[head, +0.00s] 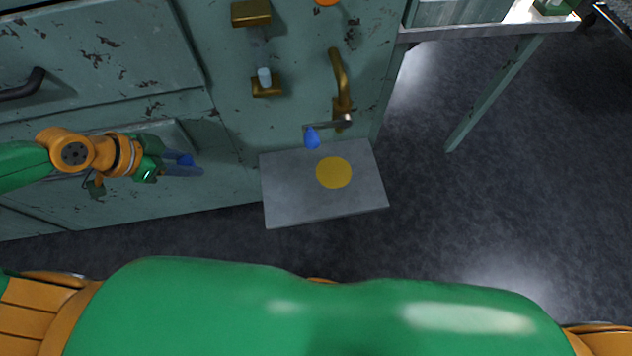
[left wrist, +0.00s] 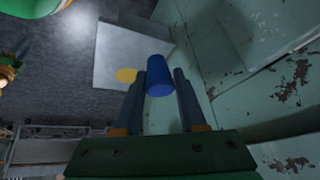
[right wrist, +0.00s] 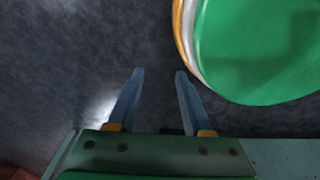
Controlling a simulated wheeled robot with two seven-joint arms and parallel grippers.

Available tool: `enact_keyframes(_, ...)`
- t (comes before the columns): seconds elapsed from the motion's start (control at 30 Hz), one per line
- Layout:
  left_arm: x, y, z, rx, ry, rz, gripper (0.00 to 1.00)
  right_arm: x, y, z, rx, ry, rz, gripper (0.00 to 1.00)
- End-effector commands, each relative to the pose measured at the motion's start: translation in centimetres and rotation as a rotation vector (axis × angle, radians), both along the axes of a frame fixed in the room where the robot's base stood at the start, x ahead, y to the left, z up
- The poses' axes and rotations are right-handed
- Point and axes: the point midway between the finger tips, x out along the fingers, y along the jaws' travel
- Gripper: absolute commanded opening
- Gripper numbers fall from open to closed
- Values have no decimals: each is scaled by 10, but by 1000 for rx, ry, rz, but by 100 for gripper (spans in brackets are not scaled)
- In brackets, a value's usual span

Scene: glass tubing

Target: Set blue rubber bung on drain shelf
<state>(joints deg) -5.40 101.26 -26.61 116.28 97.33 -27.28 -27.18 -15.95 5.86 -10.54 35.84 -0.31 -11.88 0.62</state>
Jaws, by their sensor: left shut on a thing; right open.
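The blue rubber bung (left wrist: 160,78) is a short blue cylinder held between the fingertips of my left gripper (head: 198,166). In the head view the bung (head: 185,158) shows partly, beside the green cabinet front. The grey drain shelf (head: 285,195) is a flat plate with a yellow disc (head: 334,172) on it, to the right of the left gripper and apart from it. In the left wrist view the shelf (left wrist: 112,45) lies beyond the bung. My right gripper (right wrist: 158,75) is open and empty over the dark floor; it does not show in the head view.
A blue drop-shaped thing (head: 312,139) shows at the shelf's back edge. Above it a brass pipe (head: 340,80) sticks out from the worn green panel. A brass bracket (head: 266,88) holds a small pale piece. A side table (head: 490,95) stands at upper right.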

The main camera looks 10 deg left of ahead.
Motion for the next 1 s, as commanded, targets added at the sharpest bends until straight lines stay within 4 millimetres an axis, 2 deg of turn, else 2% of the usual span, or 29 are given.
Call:
enact_keyframes(0.03, -10, -12, -31, -4, 6, -38, 0, 0, 0, -21, 0, -1, -1, 50)
enact_keyframes(0.1, -20, -27, -49, -5, 1, -87, 0, 0, 0, -30, -1, -1, -2, 50)
enact_keyframes(0.3, -35, -52, -71, -4, -5, -154, 0, 1, -1, -42, -1, -2, -3, 50)
enact_keyframes(0.43, -21, -74, -88, -9, -19, -157, 0, 3, -4, -71, -6, -11, -11, 50)
enact_keyframes(0.57, -5, -98, -94, -9, -19, -155, 0, 15, -23, -76, -33, -34, -23, 50)
enact_keyframes(0.6, 1, -108, -98, -9, -17, -156, 0, 25, -23, -75, -33, -53, -24, 50)
enact_keyframes(0.7, 16, -133, -112, -6, -15, -159, 0, 34, -14, -80, -24, -56, -21, 50)
enact_keyframes(0.8, 26, -148, -143, -2, -6, -156, 0, 46, -3, -87, -10, -55, -20, 50)
enact_keyframes(1.0, 38, -166, -167, 2, -6, -155, 0, 58, 9, -88, 5, -54, -19, 50)
